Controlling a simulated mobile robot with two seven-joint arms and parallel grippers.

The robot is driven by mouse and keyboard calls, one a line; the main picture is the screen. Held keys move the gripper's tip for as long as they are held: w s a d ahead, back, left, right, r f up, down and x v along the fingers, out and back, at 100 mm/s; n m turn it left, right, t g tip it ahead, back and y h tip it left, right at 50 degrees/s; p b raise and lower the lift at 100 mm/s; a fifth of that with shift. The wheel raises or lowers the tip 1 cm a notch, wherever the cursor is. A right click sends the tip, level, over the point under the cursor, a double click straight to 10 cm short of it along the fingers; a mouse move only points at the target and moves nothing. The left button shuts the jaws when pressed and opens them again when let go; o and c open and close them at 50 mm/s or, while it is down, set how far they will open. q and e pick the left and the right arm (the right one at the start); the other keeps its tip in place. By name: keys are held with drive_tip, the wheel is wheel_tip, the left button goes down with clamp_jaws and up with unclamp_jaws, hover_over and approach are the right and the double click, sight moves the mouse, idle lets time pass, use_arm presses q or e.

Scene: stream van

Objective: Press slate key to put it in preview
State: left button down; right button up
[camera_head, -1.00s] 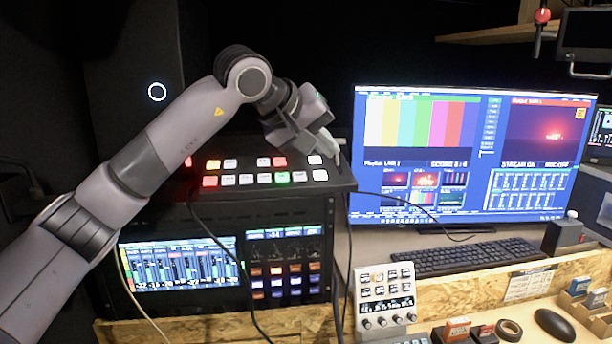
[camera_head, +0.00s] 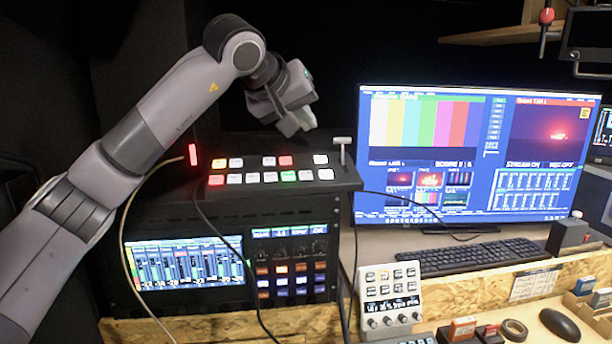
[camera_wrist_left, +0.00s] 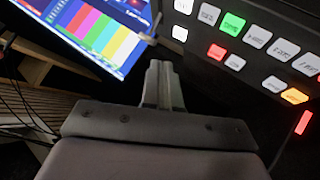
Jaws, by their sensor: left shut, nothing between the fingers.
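The switcher panel (camera_head: 345,181) sits on top of the rack and carries two rows of keys. In its front row one key is lit red (camera_head: 216,180) and one green (camera_head: 289,176); its back row has an orange key (camera_head: 219,163) and a red key (camera_head: 286,160). The labels are too blurred to tell which is the slate key. My left gripper (camera_head: 304,126) is shut and empty, above and behind the panel's right part, apart from the keys. In the left wrist view its closed fingers (camera_wrist_left: 160,84) point towards the panel's edge. My right gripper is out of view.
A T-bar lever (camera_head: 342,150) stands up at the panel's right end, close to my left gripper. The monitor (camera_head: 425,125) shows colour bars on its left and a red scene on its right. A red light (camera_head: 194,154) glows left of the panel. Cables hang in front.

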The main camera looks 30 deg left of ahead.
use_arm(q)
drive_tip(key=b, duration=0.4)
hover_over(306, 176)
drive_tip(key=s, duration=0.2)
drive_tip(key=f, duration=0.5)
drive_tip(key=shift+w+d+f, duration=0.1)
drive_tip(key=shift+w+f, duration=0.05)
drive_tip(key=shift+w, duration=0.05)
drive_tip(key=shift+w+a+f, duration=0.1)
drive_tip(key=shift+w+f, duration=0.05)
drive_tip(key=shift+f, duration=0.35)
drive_tip(key=shift+w+a+f, duration=0.1)
drive_tip(key=shift+f, duration=0.35)
drive_tip(key=shift+f, duration=0.1)
drive_tip(key=shift+w+f, duration=0.1)
drive_tip(key=shift+f, duration=0.25)
drive_tip(key=shift+w+a+f, duration=0.1)
drive_tip(key=shift+f, duration=0.3)
idle(0.7)
drive_tip(key=shift+r, duration=0.1)
drive_tip(key=shift+s+r+p, duration=0.2)
drive_tip(key=shift+r+p, duration=0.35)
drive_tip(key=shift+r, duration=0.2)
